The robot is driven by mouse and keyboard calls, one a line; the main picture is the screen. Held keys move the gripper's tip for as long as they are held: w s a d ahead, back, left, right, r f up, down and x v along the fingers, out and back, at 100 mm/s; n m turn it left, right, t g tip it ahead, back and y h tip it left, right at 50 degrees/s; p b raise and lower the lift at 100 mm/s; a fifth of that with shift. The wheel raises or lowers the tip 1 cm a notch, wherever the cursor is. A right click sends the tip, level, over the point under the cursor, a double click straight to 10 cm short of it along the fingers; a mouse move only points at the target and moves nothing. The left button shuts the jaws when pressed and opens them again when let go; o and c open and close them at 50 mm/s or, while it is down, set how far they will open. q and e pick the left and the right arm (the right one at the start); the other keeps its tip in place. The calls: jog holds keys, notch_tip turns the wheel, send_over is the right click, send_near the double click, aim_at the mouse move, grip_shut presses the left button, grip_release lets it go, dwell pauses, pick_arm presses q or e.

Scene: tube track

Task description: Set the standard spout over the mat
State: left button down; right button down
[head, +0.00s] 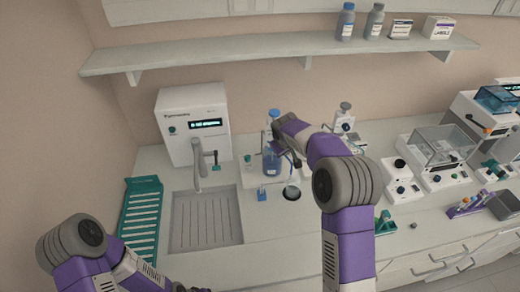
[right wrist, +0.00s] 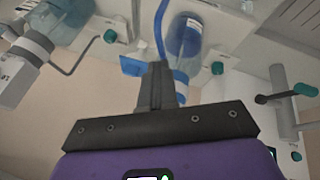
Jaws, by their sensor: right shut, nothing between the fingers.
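A bottle of blue liquid (head: 271,163) with a blue cap (head: 274,113) stands on the bench behind my right gripper (head: 293,158). The bottle also shows in the right wrist view (right wrist: 190,38), with a thin blue tube, likely its spout (right wrist: 160,28), beside it. My right gripper is shut and empty, its fingers (right wrist: 160,78) close to the tube; whether they touch is unclear. A small dark round patch (head: 292,194), possibly the mat, lies in front with something pale on it. Which spout is the standard one is not readable. My left gripper (head: 190,289) is barely visible at the bottom edge.
A second dispenser (head: 343,117) with a grey cap stands to the right, partly behind my right arm. A small blue block (head: 262,194) is left of the dark patch. The sink (head: 207,220) with its tap (head: 200,178) lies left. Instruments crowd the right.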

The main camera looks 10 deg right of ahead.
jog(key=shift+f, duration=0.2)
jog(key=shift+w+a+p, duration=0.35)
jog(key=shift+w+a, duration=0.2)
jog(key=shift+w, duration=0.1)
jog(key=shift+s+r, duration=0.1)
jog(key=shift+r, duration=0.05)
jog(key=a+v, duration=0.2)
jog(key=v, duration=1)
jog(key=shift+s+a+b, duration=0.2)
jog(key=shift+s+b, duration=0.1)
jog(key=shift+b, duration=0.05)
jog(key=shift+r, duration=0.1)
